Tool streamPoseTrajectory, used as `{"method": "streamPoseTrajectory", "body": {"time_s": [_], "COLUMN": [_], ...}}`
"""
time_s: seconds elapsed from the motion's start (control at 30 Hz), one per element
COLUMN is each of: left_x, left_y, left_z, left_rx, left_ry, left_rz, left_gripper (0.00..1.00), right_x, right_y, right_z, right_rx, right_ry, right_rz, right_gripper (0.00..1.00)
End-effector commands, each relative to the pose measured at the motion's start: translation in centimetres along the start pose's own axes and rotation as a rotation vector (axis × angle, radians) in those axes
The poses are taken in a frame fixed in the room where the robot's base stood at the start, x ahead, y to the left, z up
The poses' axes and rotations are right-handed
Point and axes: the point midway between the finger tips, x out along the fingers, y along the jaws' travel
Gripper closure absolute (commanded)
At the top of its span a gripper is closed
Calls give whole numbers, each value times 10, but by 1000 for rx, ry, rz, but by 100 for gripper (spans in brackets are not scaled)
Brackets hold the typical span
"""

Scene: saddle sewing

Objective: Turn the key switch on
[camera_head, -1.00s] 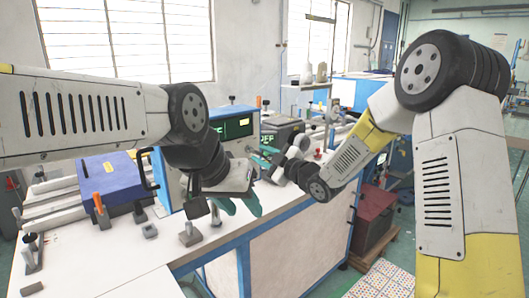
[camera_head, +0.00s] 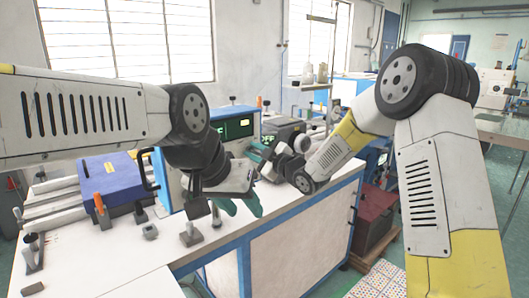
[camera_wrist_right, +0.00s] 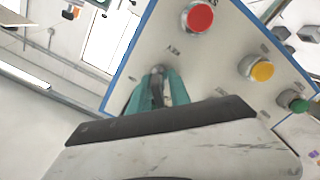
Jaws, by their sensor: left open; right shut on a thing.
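The key switch (camera_wrist_right: 158,71) is on a light control panel (camera_wrist_right: 222,62) with a blue edge, below the label "KEY" in the right wrist view. My right gripper (camera_wrist_right: 157,88) has its teal fingers on both sides of the dark key and is shut on it. The fingers partly hide the key. In the head view this gripper (camera_head: 257,155) is at the front of the blue-edged machine (camera_head: 182,185), where the key cannot be made out. My left gripper (camera_head: 238,205) is open and empty above the white table (camera_head: 120,262), pointing down.
Red (camera_wrist_right: 199,17), yellow (camera_wrist_right: 262,70) and green (camera_wrist_right: 299,105) buttons sit on the panel near the key. A blue box (camera_head: 108,177) and metal fixtures stand at the left of the table.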

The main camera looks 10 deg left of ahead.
Motion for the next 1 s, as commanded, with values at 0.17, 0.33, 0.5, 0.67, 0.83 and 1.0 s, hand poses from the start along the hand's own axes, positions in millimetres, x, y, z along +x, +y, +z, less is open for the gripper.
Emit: {"method": "streamPoseTrajectory", "body": {"time_s": [0.17, 0.33, 0.5, 0.67, 0.83, 1.0], "left_x": [0, 0, 0, 0, 0, 0], "left_y": [0, 0, 0, 0, 0, 0], "left_z": [0, 0, 0, 0, 0, 0], "left_rx": [0, 0, 0, 0, 0, 0], "left_ry": [0, 0, 0, 0, 0, 0], "left_rz": [0, 0, 0, 0, 0, 0], "left_gripper": [59, 59, 59, 59, 59, 59], "right_x": [0, 0, 0, -1, -1, -1], "right_y": [0, 1, 2, 3, 4, 5], "right_z": [0, 1, 1, 1, 2, 3], "right_rx": [28, 105, 235, 384, 546, 708], "right_ry": [0, 0, -1, 0, -1, -1], "right_rz": [-1, 0, 0, 1, 1, 0], "right_gripper": [100, 100, 100, 100, 100, 100]}}
